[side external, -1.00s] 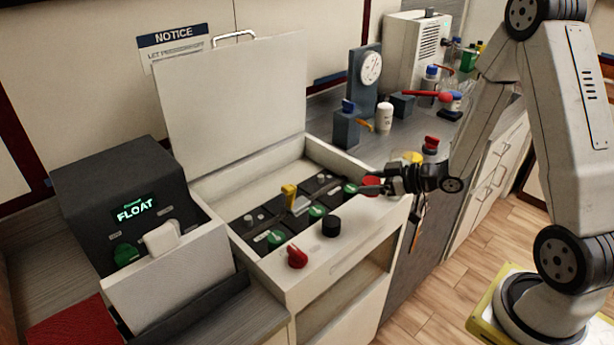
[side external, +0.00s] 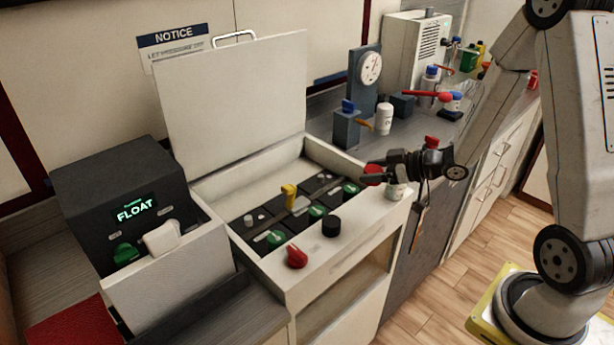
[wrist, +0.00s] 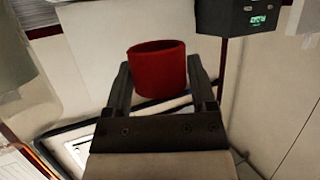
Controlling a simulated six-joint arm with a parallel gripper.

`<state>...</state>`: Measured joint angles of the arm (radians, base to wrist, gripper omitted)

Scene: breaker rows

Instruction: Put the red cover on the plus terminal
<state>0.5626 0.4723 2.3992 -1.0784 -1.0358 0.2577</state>
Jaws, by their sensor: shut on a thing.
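The red cover (side external: 371,176) is a short, hollow red cylinder. My gripper (side external: 376,170) is shut on it and holds it up over the right front corner of the white open box (side external: 365,228). In the wrist view the red cover (wrist: 158,68) sits between the two fingers of my gripper (wrist: 160,78), with its round opening showing at the top. The dark battery cells (side external: 297,222) lie inside the box, left of the gripper. They carry green caps and small grey posts. I cannot tell which post is the plus terminal.
A red knob (side external: 297,256) and a black cap (side external: 331,226) are on the box's front ledge. A yellow-handled piece (side external: 290,195) stands among the cells. The raised lid (side external: 235,100) stands behind. A dark unit reading FLOAT (side external: 120,200) is at the left. Bottles crowd the right counter.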

